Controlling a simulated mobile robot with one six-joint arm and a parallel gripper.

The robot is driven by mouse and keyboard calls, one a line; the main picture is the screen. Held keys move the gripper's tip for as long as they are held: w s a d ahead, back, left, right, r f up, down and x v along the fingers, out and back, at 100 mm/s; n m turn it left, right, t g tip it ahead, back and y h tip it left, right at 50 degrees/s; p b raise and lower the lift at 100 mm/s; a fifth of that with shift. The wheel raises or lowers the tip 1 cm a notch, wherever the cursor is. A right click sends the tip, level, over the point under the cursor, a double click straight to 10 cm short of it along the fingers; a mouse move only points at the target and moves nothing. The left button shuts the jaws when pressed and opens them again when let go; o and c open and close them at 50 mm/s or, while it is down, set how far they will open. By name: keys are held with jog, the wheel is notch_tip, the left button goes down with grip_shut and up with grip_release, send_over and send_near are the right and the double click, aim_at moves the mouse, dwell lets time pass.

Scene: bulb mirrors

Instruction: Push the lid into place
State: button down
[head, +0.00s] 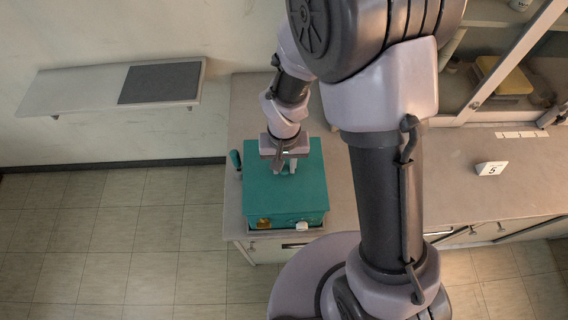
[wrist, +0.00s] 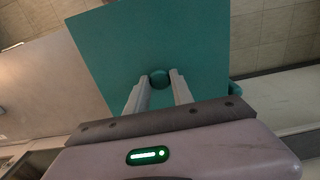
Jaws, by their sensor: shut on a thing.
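A teal box (head: 284,220) stands near the left end of the grey counter, with its flat, square teal lid (head: 300,195) on top. The lid fills much of the wrist view (wrist: 200,45), with a small round teal knob (wrist: 159,79) on it. My gripper (head: 286,168) is above the lid and points down. In the wrist view my gripper (wrist: 157,85) has its two pale fingers on either side of the knob, shut on it. Whether the lid sits flush on the box is hard to tell. A yellow patch and a white piece show on the box front.
A small upright teal-handled thing (head: 236,159) stands just left of the box. The counter (head: 470,185) runs right, with a number 5 sign (head: 491,168) and a glass-fronted cabinet (head: 500,75) behind. A wall shelf (head: 90,92) hangs at left above open tiled floor.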

jog(key=shift+f+b, duration=0.85)
jog(key=shift+b, duration=0.05)
jog(key=c, duration=0.6)
grip_release()
jog(key=shift+o, duration=0.2)
jog(key=shift+r+p, duration=2.35)
jog(key=shift+r, duration=0.7)
notch_tip(320, 180, up, 17)
jog(key=p, duration=0.3)
jog(key=shift+r, duration=0.2)
